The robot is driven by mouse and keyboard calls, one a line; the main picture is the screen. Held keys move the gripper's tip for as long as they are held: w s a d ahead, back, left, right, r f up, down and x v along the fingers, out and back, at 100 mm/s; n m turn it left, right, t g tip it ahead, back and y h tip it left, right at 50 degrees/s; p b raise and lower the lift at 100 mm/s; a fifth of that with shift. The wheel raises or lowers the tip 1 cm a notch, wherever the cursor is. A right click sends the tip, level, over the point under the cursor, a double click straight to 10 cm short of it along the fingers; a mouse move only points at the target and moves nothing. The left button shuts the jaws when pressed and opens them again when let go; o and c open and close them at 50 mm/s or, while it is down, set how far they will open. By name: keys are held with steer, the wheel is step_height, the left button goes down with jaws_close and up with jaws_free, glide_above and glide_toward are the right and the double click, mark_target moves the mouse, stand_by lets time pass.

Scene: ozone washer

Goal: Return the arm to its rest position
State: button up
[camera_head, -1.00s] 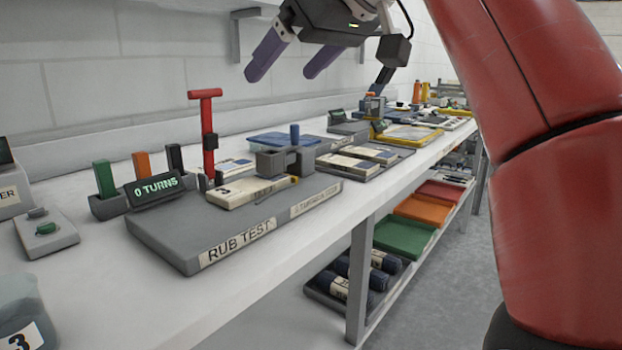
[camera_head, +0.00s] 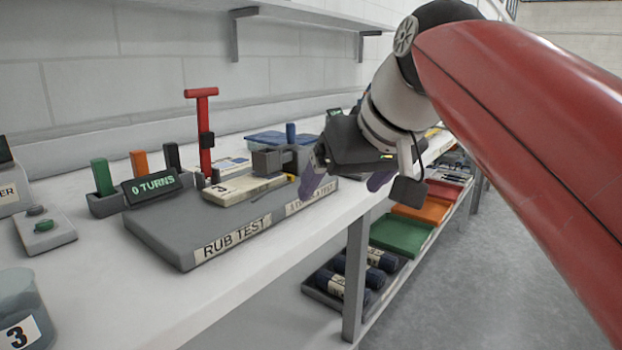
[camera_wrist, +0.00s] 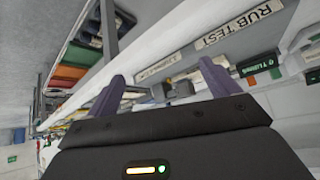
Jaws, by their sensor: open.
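My gripper (camera_head: 347,182) hangs in front of the bench's front edge, right of the rub test station (camera_head: 185,240). Its purple fingers are spread apart with nothing between them. In the wrist view my gripper (camera_wrist: 165,88) also shows open and empty, with the bench beyond the fingers. My red arm reaches in from the right of the head view. Its elbow is bent at the upper right, and the forearm slopes down to the gripper.
The rub test station bears a red T-handled post (camera_head: 206,135) and a pale labelled block (camera_head: 240,190). A display (camera_head: 152,186) reading "0 TURNS" stands left. Below the bench are a green tray (camera_head: 402,235), an orange tray (camera_head: 422,210) and dark labelled cylinders (camera_head: 350,265). The floor at right is open.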

steer(key=s+d+f+m+h, duration=0.1)
steer(key=s+d+f, duration=0.2)
steer(key=f, duration=0.6)
steer(key=s+d+f+m+h, duration=0.1)
steer(key=s+d+f, duration=0.3)
steer(key=f, duration=0.5)
steer(key=s+d+f+m+g+h, duration=0.1)
steer(key=s+d+f+m, duration=0.1)
steer(key=s+f, duration=0.4)
step_height(320, 180, down, 4)
steer(key=shift+d+r+h, duration=0.2)
steer(key=shift+d+h, duration=0.2)
steer(key=shift+d, duration=0.5)
